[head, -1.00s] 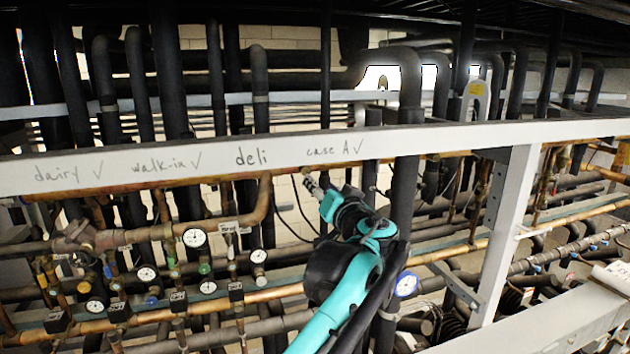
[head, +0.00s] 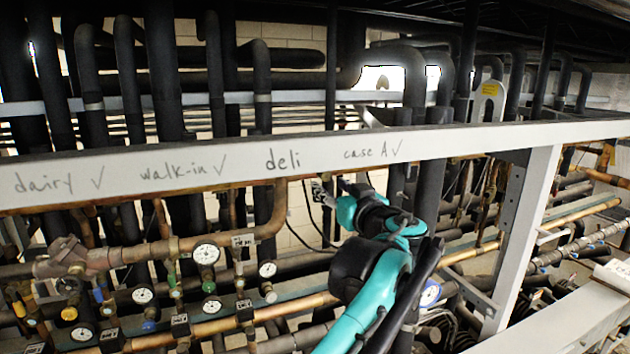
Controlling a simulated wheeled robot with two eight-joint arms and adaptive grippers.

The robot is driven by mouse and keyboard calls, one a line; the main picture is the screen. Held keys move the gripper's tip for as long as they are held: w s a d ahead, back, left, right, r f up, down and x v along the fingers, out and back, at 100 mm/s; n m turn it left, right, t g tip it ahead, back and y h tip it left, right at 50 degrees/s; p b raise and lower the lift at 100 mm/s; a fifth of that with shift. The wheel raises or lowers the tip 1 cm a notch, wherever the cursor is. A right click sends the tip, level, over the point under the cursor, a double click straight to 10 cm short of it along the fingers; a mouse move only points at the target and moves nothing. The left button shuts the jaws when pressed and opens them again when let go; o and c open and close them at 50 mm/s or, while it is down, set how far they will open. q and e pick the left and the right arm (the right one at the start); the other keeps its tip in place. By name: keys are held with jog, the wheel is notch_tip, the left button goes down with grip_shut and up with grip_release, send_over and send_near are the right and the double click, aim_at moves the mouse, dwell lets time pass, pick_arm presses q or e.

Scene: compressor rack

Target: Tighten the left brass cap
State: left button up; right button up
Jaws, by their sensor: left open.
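My left gripper (head: 322,190) is at the end of the teal and black arm, just under the white rail between the words "deli" and "case A". It is small and partly lost against the dark pipes; it is open, and I see nothing held in it. A copper pipe with an elbow (head: 270,225) runs to its left. I cannot make out a left brass cap for certain; small fittings sit among the gauges and valves at lower left. My right gripper is not in view.
The white rail (head: 225,165) with handwritten labels crosses in front of the pipes. Gauges (head: 206,254) and valves crowd the lower left. A white upright post (head: 520,235) stands right of my arm. Black insulated pipes fill the back.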

aim_at(324, 177)
pick_arm(q)
jog(key=x, duration=0.2)
jog(key=p+x, duration=0.1)
jog(key=x, duration=0.1)
jog(key=p+x, duration=0.1)
jog(key=x, duration=0.1)
jog(key=shift+w+d+r, duration=0.2)
jog(key=shift+d, duration=0.2)
jog(key=shift+s+d+r, duration=0.2)
jog(key=shift+s+d, duration=0.3)
jog(key=shift+d, duration=0.35)
jog(key=c, duration=0.5)
jog(key=shift+a, duration=0.25)
jog(key=c, duration=0.5)
jog(key=shift+a, duration=0.2)
grip_shut()
jog(key=shift+d, duration=0.15)
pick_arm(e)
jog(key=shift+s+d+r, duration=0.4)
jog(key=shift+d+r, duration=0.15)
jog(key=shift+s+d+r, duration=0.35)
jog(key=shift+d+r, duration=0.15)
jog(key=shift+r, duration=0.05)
